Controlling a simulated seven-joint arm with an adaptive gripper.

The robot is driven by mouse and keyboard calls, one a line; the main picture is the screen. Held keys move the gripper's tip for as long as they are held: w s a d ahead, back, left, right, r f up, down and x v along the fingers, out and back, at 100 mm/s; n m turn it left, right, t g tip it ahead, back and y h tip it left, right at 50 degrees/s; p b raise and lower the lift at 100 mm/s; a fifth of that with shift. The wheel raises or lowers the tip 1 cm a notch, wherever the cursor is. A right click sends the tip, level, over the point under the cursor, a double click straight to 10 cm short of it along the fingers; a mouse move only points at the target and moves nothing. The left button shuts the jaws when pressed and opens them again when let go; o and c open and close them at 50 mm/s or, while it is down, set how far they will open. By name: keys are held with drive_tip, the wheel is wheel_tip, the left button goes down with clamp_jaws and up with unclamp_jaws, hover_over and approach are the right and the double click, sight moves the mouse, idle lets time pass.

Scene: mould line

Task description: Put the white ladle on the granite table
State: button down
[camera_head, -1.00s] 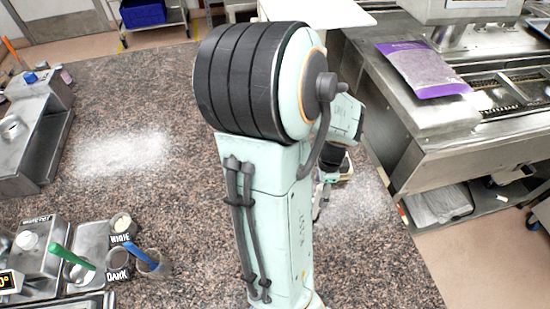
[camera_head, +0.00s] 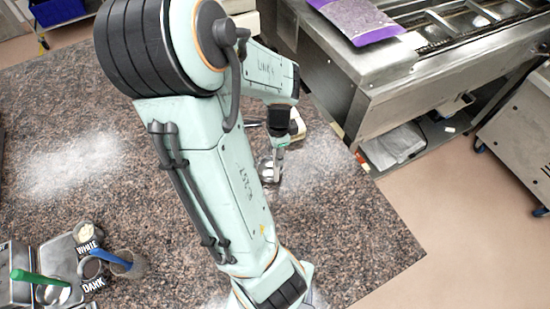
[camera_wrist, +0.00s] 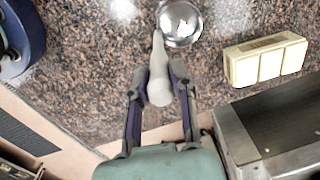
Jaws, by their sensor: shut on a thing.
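The white ladle (camera_wrist: 158,62) has a pale handle and a shiny round metal bowl (camera_wrist: 180,22). My gripper (camera_wrist: 162,78) is shut on its handle in the wrist view, with the bowl pointing away from the gripper. In the head view my gripper (camera_head: 279,143) hangs beyond my arm, and the ladle's bowl (camera_head: 268,174) shows below it, over the speckled brown granite table (camera_head: 350,235). I cannot tell whether the bowl touches the tabletop. My arm covers the middle of the table in the head view.
A cream block (camera_wrist: 265,61) lies on the granite to the right of the ladle in the wrist view. A steel machine (camera_head: 400,90) stands beyond the table's right edge. Blue-handled (camera_head: 108,256) and green-handled (camera_head: 40,277) utensils stand at lower left. The granite's front right is clear.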

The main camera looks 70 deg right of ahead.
drive_tip(key=shift+r, duration=0.55)
drive_tip(key=s+a+r, duration=0.3)
drive_tip(key=a+r, duration=0.8)
drive_tip(key=a, duration=0.3)
drive_tip(key=w+a+r+n, duration=0.1)
drive_tip(key=w+r+n, duration=0.1)
drive_tip(key=w+n, duration=0.6)
drive_tip(key=w+a+r+n, duration=0.1)
drive_tip(key=w+r+n, duration=0.15)
drive_tip(key=w, duration=0.95)
drive_tip(key=w+a+r+n, duration=0.2)
drive_tip(key=w+a+n, duration=0.3)
drive_tip(key=n, duration=0.4)
drive_tip(key=w+a+r+n+y, duration=0.1)
drive_tip(key=w+a+n, duration=0.4)
drive_tip(key=w+n, duration=0.2)
drive_tip(key=shift+w+r+n, duration=0.25)
drive_tip(key=shift+r+n, duration=0.15)
drive_tip(key=shift+n, duration=0.75)
drive_tip(key=shift+a, duration=0.1)
